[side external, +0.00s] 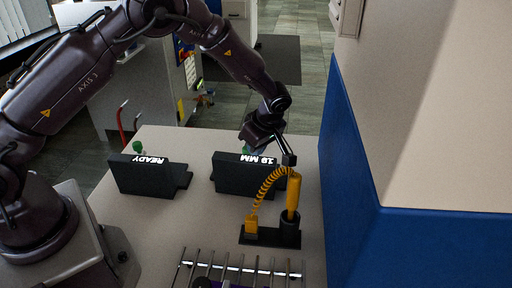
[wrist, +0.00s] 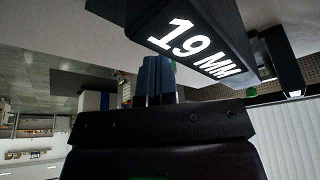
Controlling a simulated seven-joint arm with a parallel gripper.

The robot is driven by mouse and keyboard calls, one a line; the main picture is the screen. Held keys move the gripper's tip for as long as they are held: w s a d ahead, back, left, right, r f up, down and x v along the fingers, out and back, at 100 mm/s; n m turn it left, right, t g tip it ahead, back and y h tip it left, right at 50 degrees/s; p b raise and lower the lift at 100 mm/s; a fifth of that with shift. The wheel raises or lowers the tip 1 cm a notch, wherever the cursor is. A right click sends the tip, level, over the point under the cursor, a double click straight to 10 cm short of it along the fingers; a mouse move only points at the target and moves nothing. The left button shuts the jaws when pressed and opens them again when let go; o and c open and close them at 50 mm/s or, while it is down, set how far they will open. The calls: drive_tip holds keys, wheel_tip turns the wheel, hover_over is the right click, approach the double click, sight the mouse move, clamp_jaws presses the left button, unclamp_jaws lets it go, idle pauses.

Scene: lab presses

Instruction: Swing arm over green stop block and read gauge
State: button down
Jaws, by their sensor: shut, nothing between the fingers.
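A black display block (side external: 240,183) reads "19 MM" in white, upside down in the side view. It also fills the upper right of the wrist view (wrist: 205,28), close to the fingers. A small pale green piece (side external: 247,149) shows behind it, mostly hidden; I cannot tell whether it is the stop block. A second black block (side external: 150,181) to the left reads "READY", with a green knob (side external: 138,147) behind it. My gripper (side external: 289,158) is shut and empty, above the table by the right end of the "19 MM" block. Its fingers (wrist: 153,75) are together in the wrist view.
A yellow tool (side external: 294,193) with a coiled cord stands in a black holder (side external: 289,233) just below my gripper. A rack of metal rods (side external: 240,268) lies at the table's front. A blue and beige wall (side external: 350,170) borders the right side.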

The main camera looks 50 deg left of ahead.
drive_tip(key=shift+w+a+n, duration=0.15)
drive_tip(key=shift+a+n, duration=0.1)
drive_tip(key=shift+n, duration=0.25)
drive_tip(key=a+n, duration=0.1)
drive_tip(key=a+n+g, duration=0.1)
drive_tip(key=n, duration=0.1)
drive_tip(key=shift+w+g, duration=0.3)
drive_tip(key=shift+w, duration=0.05)
drive_tip(key=n, duration=0.1)
drive_tip(key=a+n+h, duration=0.1)
drive_tip(key=shift+a+n+g, duration=0.25)
drive_tip(key=shift+n+g, duration=0.05)
drive_tip(key=shift+n, duration=0.1)
drive_tip(key=shift+s+a+n+g+h, duration=0.1)
drive_tip(key=shift+a+n+g+h, duration=0.1)
drive_tip(key=shift+a+n, duration=0.35)
drive_tip(key=shift+a+n+g+h, duration=0.1)
drive_tip(key=shift+a+n+g, duration=0.1)
drive_tip(key=shift+n, duration=0.55)
drive_tip(key=v, duration=1)
drive_tip(key=shift+s, duration=0.15)
